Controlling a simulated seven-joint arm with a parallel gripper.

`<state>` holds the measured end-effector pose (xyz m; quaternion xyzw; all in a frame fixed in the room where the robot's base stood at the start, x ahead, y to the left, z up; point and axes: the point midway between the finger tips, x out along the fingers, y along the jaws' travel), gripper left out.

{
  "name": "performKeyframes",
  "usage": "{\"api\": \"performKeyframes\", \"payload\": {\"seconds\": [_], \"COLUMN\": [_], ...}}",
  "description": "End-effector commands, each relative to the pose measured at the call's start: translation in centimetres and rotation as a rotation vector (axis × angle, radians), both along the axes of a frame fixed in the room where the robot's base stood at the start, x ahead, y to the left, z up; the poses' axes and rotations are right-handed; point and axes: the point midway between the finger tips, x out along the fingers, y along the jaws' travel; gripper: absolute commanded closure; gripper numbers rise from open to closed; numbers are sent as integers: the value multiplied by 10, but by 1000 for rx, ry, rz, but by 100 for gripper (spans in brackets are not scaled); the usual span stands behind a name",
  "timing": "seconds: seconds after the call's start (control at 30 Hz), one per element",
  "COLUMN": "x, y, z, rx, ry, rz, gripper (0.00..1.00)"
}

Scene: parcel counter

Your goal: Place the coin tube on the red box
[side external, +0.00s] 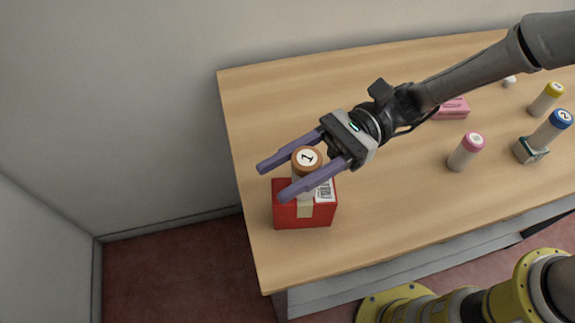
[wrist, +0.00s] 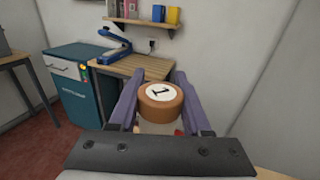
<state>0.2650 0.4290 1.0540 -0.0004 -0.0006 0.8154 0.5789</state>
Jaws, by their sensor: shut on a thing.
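The coin tube (side external: 306,162) has a brown cap with a white disc marked 1. It stands upright between the purple fingers of my gripper (side external: 272,182), which is shut on it. In the side external view the tube is over the red box (side external: 285,215), whose tan tape and white label show. Whether the tube's bottom touches the box is hidden by a finger. In the wrist view the brown cap (wrist: 160,97) sits between the two fingers, and only a trace of red shows beside the tube.
The red box is near the table's (side external: 380,225) left edge. A pink block (side external: 452,108) lies behind. The table's front middle is clear.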

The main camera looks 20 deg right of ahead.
Motion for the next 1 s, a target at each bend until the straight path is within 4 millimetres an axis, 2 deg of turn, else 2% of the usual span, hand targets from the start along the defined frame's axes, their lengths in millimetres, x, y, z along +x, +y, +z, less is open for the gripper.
{"api": "performKeyframes", "payload": {"seconds": [0.03, 0.17, 0.57, 0.67, 1.0], "x": [0, 0, 1, 6, 29], "y": [0, 0, -3, -15, -80], "z": [0, 0, 3, 3, 3], "rx": [0, 0, 0, 0, 0], "ry": [0, 0, 0, 1, 0], "rz": [0, 0, -2, -4, -5], "gripper": [47, 23, 22, 22, 22]}}
